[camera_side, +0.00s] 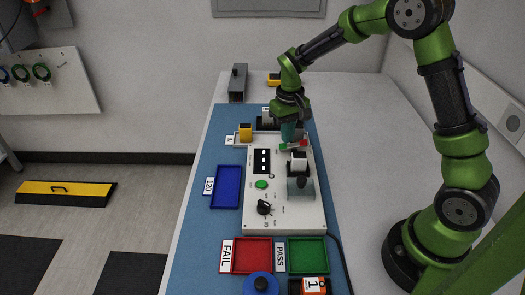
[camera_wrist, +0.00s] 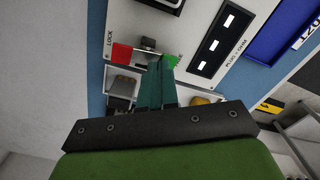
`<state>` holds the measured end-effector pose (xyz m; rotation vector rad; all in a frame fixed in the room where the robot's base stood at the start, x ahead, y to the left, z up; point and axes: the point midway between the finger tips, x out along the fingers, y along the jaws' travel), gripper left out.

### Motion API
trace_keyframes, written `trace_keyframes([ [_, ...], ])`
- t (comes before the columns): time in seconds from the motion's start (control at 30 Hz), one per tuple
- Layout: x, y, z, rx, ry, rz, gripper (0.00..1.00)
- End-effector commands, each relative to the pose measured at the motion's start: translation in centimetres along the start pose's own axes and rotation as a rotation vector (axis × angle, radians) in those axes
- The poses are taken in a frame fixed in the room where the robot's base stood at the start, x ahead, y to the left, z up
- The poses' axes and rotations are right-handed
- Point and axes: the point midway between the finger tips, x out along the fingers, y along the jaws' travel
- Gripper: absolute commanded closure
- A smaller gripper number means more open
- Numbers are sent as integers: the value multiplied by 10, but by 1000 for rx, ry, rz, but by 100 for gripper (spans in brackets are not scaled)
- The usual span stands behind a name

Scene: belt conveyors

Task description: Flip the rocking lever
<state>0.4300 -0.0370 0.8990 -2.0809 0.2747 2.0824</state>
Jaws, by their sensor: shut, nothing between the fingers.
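The rocking lever shows in the side view as a small bar with a red end (camera_side: 303,143) on the right and a green end (camera_side: 284,148) on the left, on the white panel (camera_side: 285,215). In the wrist view the red end (camera_wrist: 122,53) is at the left and the green end (camera_wrist: 169,62) at the right, near the word LOCK. My gripper (camera_side: 288,141) is shut and empty, pointing down at the lever.
The panel also bears a black slotted strip (camera_side: 262,161), a green button (camera_side: 261,184), a black knob (camera_side: 264,207) and a white-topped switch (camera_side: 298,160) close to the lever. A blue tray (camera_side: 227,187) lies left; red (camera_side: 252,256) and green (camera_side: 307,250) trays lie in front.

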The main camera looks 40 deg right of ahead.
Motion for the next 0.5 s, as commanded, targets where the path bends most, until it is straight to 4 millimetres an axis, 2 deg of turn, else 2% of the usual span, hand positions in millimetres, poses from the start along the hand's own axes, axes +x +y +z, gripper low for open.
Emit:
trace_keyframes([
  [0.5, -43, 0, 0, 0, 2, -1, 100],
])
